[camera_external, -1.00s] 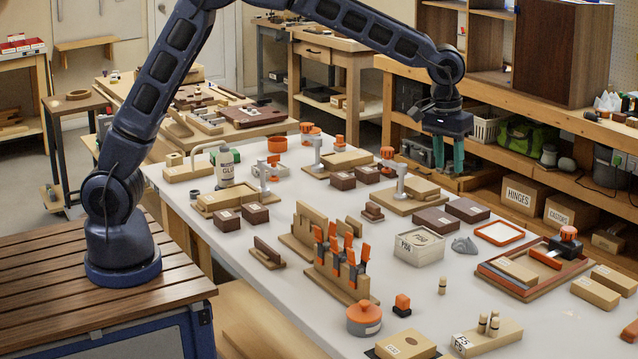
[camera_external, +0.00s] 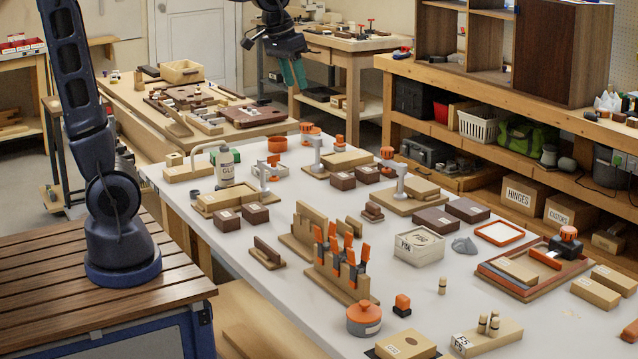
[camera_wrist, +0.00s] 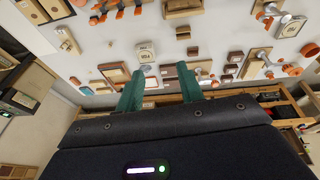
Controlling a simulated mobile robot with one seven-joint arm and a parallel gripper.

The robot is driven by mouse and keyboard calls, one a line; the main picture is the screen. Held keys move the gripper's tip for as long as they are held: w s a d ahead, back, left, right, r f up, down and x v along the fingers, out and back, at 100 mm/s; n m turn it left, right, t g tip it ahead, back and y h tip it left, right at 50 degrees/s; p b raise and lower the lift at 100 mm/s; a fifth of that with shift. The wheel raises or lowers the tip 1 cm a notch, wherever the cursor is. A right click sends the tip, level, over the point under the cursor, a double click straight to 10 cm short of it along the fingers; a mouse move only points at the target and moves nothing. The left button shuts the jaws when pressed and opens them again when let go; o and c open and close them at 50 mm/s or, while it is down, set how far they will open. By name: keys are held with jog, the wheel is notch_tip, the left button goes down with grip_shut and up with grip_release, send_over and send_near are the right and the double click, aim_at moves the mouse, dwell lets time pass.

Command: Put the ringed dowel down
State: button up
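A small pale dowel (camera_external: 442,286) stands upright alone on the white bench. My gripper (camera_external: 294,84) is raised at the back of the external view, far from these dowels. In the wrist view its two teal fingers (camera_wrist: 160,82) are spread apart, with nothing visible between them.
A wooden rack with orange-handled clamps (camera_external: 340,262), an orange-lidded pot (camera_external: 364,318) and a pale box (camera_external: 419,246) stand around the lone dowel. Metal posts (camera_external: 400,178) rise farther back. Bare bench surrounds the dowel closely.

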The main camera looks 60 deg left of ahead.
jog(key=s+a+f, duration=0.2)
jog(key=s+a, duration=0.3)
jog(key=s, duration=0.4)
jog(key=s+a+f+t, duration=0.1)
jog(key=s+a+f, duration=0.2)
jog(key=s+a, duration=0.3)
jog(key=s, duration=0.4)
jog(key=shift+s+a+f+m+y, duration=0.2)
jog(key=shift+m+y, duration=0.1)
jog(key=shift+y, duration=0.1)
